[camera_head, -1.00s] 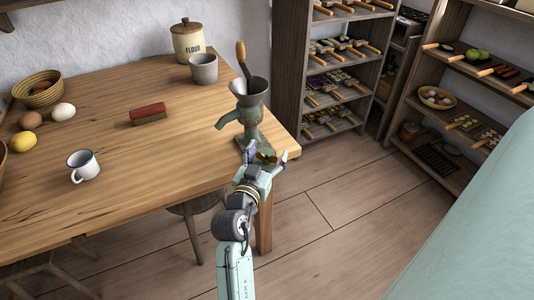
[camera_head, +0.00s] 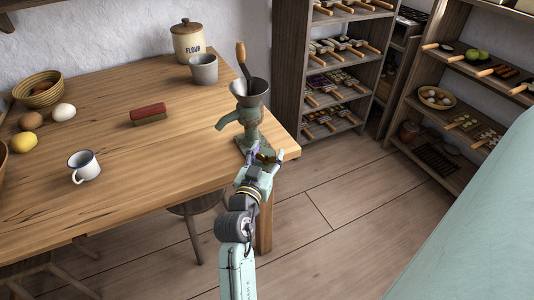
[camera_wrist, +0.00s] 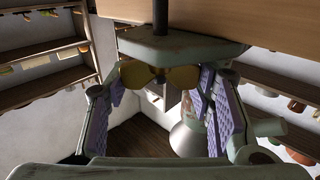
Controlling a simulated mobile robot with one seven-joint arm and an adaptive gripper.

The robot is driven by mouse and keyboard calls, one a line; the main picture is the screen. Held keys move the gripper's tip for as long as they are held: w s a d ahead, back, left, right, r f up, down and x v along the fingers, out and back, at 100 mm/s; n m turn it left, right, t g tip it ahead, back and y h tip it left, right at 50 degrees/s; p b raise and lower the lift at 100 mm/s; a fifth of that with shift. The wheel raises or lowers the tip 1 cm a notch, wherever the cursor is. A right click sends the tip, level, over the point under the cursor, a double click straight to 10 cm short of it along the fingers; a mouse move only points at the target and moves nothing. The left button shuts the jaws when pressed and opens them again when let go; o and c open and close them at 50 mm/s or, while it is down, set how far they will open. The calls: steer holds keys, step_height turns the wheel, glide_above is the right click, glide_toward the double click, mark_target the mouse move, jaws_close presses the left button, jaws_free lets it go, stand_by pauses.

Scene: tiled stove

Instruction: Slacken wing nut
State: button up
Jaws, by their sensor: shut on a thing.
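A green hand-crank grinder (camera_head: 247,115) with a wooden handle stands at the table's right corner, clamped to its edge. The brass wing nut (camera_wrist: 175,78) shows in the wrist view below the grinder's pale green clamp (camera_wrist: 180,47). In the head view the wing nut (camera_head: 264,158) is small and partly hidden by my fingers. My gripper (camera_wrist: 160,95) is shut on the wing nut, with one purple-padded finger at each wing's end. In the head view my gripper (camera_head: 266,154) is at the table edge, beside the clamp.
The wooden table (camera_head: 120,180) carries a white mug (camera_head: 84,166), a red-topped brush or block (camera_head: 148,114), a grey pot (camera_head: 203,69), a flour jar (camera_head: 187,42) and a basket (camera_head: 38,91). Shelves (camera_head: 335,80) stand behind. The floor right of the table is clear.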

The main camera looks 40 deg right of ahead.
steer(key=shift+r+n+t+p, duration=0.15)
steer(key=shift+n+t+p, duration=0.15)
steer(key=shift+t+p, duration=0.15)
